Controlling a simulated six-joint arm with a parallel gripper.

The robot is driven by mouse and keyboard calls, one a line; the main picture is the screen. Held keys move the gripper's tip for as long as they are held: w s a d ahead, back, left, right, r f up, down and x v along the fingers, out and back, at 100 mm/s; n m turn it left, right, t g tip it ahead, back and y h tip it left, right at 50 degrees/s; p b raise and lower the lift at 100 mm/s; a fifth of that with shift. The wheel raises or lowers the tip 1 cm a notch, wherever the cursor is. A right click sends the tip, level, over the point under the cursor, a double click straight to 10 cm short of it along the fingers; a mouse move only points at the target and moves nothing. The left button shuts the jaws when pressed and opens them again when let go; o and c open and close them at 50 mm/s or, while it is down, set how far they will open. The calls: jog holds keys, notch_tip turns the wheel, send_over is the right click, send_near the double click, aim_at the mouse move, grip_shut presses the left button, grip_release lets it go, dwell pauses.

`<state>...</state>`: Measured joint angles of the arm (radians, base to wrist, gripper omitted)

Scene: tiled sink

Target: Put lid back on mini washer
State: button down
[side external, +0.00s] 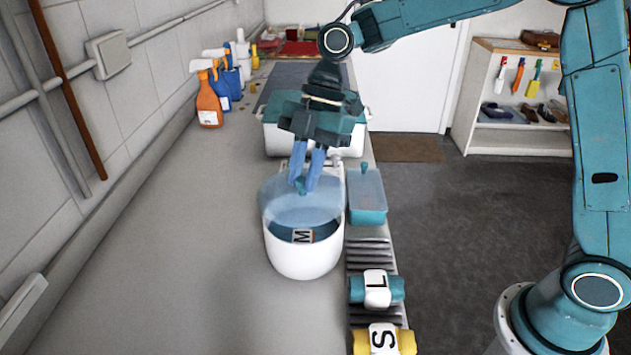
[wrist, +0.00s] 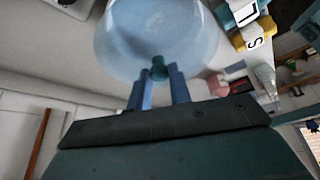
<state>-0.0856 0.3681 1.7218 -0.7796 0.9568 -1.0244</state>
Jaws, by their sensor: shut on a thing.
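The mini washer (side external: 304,258) is a white round tub on the grey counter, with an item marked M inside it. Its lid (side external: 287,206) is a translucent blue disc, tilted above the tub's opening; I cannot tell whether its edge touches the rim. My gripper (side external: 304,186) is over the tub with its blue fingers shut on the lid's teal knob. In the wrist view the lid (wrist: 157,32) spreads beyond the fingertips, and the knob (wrist: 159,68) sits between the fingers of my gripper (wrist: 160,80).
A teal container (side external: 367,197) with a knobbed clear lid stands right of the washer. Rolls marked L (side external: 377,289) and S (side external: 384,340) lie on a ribbed strip in front of it. A larger white-and-teal box (side external: 285,138) stands behind. Spray bottles (side external: 208,103) line the left wall. The left counter is clear.

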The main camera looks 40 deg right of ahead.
jog(key=shift+f, duration=1.8)
jog(key=shift+f, duration=0.2)
dwell(1.0)
jog(key=c, duration=0.7)
grip_release()
jog(key=shift+r, duration=0.15)
jog(key=shift+r, duration=3.4)
